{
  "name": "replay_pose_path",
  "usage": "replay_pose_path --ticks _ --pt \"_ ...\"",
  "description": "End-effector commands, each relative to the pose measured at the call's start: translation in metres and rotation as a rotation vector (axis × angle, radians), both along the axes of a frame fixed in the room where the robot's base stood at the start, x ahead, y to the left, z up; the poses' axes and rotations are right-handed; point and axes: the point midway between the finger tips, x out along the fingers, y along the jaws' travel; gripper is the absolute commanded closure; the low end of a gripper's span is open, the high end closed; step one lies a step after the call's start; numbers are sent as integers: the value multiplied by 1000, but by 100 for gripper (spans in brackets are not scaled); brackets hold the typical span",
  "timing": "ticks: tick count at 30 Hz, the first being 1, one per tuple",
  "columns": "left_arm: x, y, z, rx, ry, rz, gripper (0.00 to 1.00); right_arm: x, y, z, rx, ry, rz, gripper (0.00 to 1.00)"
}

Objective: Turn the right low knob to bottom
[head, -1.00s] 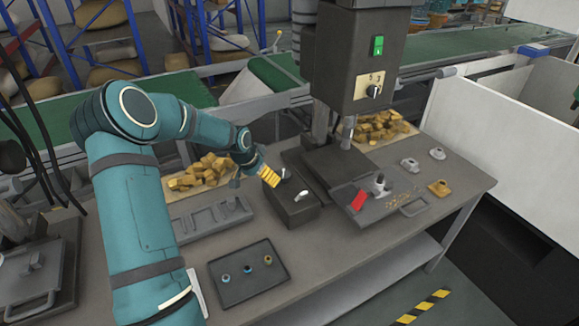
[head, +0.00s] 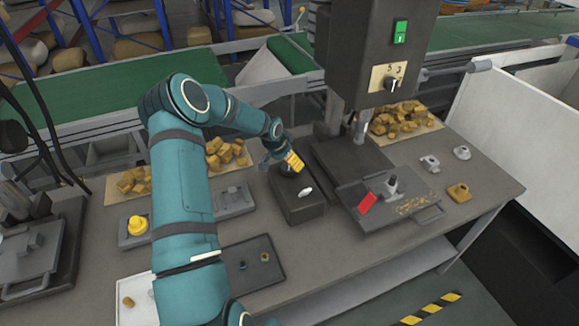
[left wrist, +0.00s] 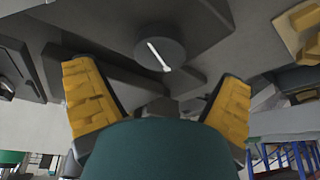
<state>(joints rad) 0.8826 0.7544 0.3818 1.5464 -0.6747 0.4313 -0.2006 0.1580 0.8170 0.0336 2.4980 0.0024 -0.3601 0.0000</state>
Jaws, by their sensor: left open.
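A dark box (head: 299,208) stands mid-bench in the head view, with a small white knob or pointer (head: 305,193) on it. My left gripper (head: 294,162), with yellow finger pads, is over the back of this box, close to a dark round part there. In the left wrist view, a round dark knob (left wrist: 160,47) with a slanted white line lies beyond and between the open fingers of my left gripper (left wrist: 158,82). Nothing is between the fingers, and they appear apart from the knob. I cannot tell which knob in the head view this is. My right gripper is out of view.
The machine column right of the box carries a green switch (head: 400,32) and another knob (head: 392,84). A dark tray (head: 262,268) is in front. Brown pieces (head: 404,118) lie behind.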

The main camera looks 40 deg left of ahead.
Motion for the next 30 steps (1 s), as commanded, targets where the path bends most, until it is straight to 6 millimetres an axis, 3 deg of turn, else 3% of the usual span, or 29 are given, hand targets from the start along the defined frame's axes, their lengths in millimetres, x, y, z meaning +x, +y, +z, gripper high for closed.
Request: replay_pose_path --ticks 3,9,20,21,27,30 --pt "8 -1 -20 -2 0 -1 5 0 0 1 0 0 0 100" --pt "16 -1 -38 0 0 0 5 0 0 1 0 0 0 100" --pt "18 0 -43 1 -1 0 5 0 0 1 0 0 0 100" --pt "18 0 -43 1 -1 0 8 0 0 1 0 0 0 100" --pt "18 0 -43 1 -1 0 75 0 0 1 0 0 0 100" --pt "18 0 -43 1 -1 0 75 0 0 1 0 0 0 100"
